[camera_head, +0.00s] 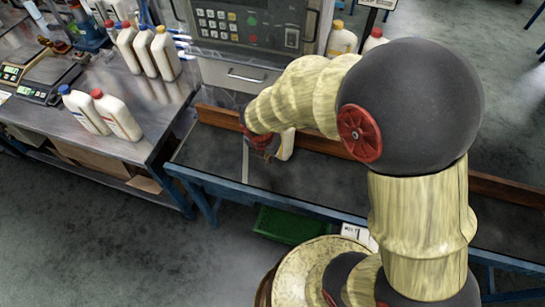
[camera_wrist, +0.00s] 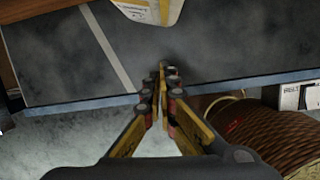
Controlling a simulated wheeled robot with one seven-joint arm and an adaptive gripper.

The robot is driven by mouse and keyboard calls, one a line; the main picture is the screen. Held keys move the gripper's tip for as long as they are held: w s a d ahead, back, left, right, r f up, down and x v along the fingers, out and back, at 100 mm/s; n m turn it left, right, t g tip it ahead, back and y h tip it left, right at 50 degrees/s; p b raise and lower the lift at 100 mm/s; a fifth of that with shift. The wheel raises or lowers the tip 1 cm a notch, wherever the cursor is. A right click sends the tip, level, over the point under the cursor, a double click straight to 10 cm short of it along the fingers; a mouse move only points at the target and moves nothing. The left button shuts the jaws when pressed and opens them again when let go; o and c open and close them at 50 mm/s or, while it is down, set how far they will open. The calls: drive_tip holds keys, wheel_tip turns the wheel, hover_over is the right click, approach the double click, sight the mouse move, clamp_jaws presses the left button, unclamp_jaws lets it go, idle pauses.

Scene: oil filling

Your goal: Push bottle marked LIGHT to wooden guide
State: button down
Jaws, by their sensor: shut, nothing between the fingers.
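A white and yellow bottle (camera_head: 287,143) stands on the dark table, partly hidden by my arm. Its lower part also shows at the top of the wrist view (camera_wrist: 148,8). I cannot read its label. The wooden guide (camera_head: 216,117) is a long brown board along the far side of the table, close behind the bottle. My gripper (camera_head: 262,146) is shut and empty. In the wrist view its fingertips (camera_wrist: 165,76) are together over the table, in front of the bottle and apart from it.
A pale stripe (camera_wrist: 112,48) crosses the dark table top. A control panel (camera_head: 245,25) stands behind the guide. A metal bench (camera_head: 150,115) at left holds several bottles and scales. A green bin (camera_head: 290,226) sits below the table's front edge.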

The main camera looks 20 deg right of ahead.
drive_tip(key=shift+n, duration=0.6)
drive_tip(key=b+x, duration=0.4)
drive_tip(key=x, duration=0.5)
drive_tip(key=shift+w+f, duration=0.1)
drive_tip(key=shift+f, duration=0.2)
drive_tip(key=shift+w+d+f+b, duration=0.15)
drive_tip(key=shift+w+d+b, duration=0.15)
drive_tip(key=shift+w+d, duration=0.25)
drive_tip(key=shift+w+d+f+b, duration=0.15)
drive_tip(key=shift+w+d+b, duration=0.2)
drive_tip(key=shift+w, duration=0.35)
drive_tip(key=shift+w+d+r, duration=0.15)
drive_tip(key=shift+w+d, duration=0.25)
drive_tip(key=shift+w, duration=0.05)
drive_tip(key=shift+w, duration=0.1)
drive_tip(key=shift+w+d+r+p, duration=0.15)
drive_tip(key=shift+w+d+p, duration=0.2)
drive_tip(key=shift+p, duration=0.65)
drive_tip(key=shift+w+d, duration=0.15)
drive_tip(key=shift+w, duration=0.25)
